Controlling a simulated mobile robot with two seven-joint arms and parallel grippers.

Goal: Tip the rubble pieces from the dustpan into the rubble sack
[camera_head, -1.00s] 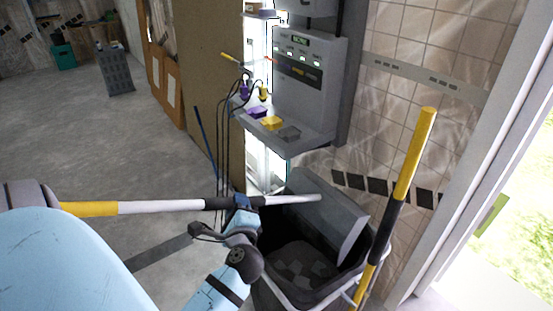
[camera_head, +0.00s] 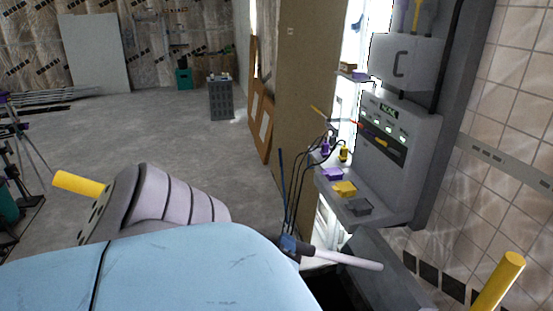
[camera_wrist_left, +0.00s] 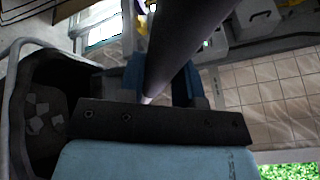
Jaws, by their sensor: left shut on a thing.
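The handle also crosses the left wrist view (camera_wrist_left: 182,45), between the blue fingertips (camera_wrist_left: 160,82). A grey panel (camera_head: 372,272), perhaps the dustpan, lies below the white end; I cannot tell whether they join. The black open rubble sack (camera_wrist_left: 28,70) is at the left of the wrist view, with several grey rubble pieces (camera_wrist_left: 40,115) inside. In the head view it is mostly cut off. My right gripper is out of view.
A grey wall unit (camera_head: 398,135) with a shelf of small coloured blocks (camera_head: 345,188) stands behind the sack area. Thin cables hang beside it. A yellow pole (camera_head: 497,283) rises at the lower right. The grey floor (camera_head: 150,130) at left is open.

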